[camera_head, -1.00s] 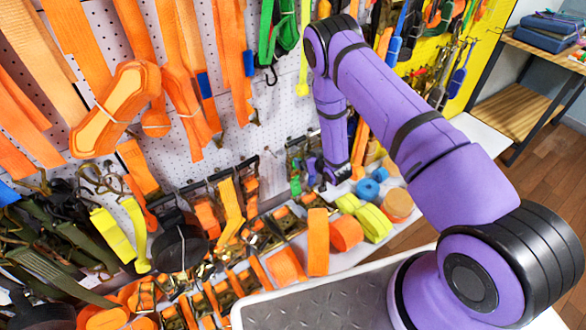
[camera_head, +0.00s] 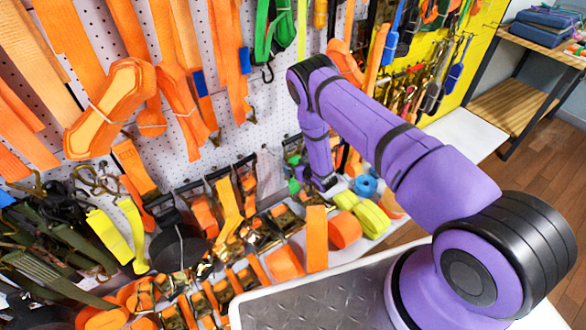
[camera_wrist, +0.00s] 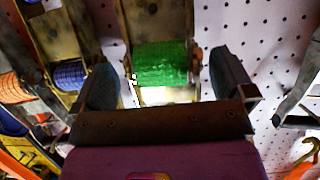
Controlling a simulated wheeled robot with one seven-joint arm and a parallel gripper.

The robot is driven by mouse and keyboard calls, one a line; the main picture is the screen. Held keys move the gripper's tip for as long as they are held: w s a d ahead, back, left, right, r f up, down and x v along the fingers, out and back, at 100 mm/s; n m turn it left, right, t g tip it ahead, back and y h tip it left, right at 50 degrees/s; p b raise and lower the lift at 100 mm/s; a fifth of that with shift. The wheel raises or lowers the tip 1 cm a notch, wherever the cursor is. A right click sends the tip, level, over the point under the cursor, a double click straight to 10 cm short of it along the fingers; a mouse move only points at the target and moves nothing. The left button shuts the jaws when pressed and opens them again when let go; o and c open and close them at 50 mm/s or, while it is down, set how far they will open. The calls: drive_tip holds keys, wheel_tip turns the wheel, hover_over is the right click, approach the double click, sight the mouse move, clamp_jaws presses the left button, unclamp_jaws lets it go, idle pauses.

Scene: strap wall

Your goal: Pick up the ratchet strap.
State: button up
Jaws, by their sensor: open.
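In the wrist view, a ratchet strap with a green band (camera_wrist: 162,63) wound in a dull metal frame lies between the fingers of my gripper (camera_wrist: 166,82). The fingers are apart, one on each side of it, and I see no clear contact. In the head view my gripper (camera_head: 324,184) is low against the pegboard, above the lower shelf. A small green piece (camera_head: 294,187) shows just left of it; I cannot tell if it is the same strap. The far parts of the fingers are hard to make out.
A ratchet with a blue band (camera_wrist: 70,74) sits left of my gripper in the wrist view. White pegboard (camera_wrist: 275,45) is at right. In the head view, orange straps (camera_head: 110,105) hang at left, and rolled yellow straps (camera_head: 372,219) and several ratchets crowd the shelf.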

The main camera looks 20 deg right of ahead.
sight(294, 156)
drive_tip(key=shift+x, duration=1.8)
drive_tip(key=c, duration=1.5)
drive_tip(key=shift+r, duration=1.55)
drive_tip(key=shift+s+r, duration=0.1)
drive_tip(key=shift+r, duration=0.15)
drive_tip(key=s+d+r, duration=0.1)
drive_tip(key=s, duration=1.4)
drive_tip(key=shift+s+d, duration=0.25)
drive_tip(key=shift+s, duration=0.15)
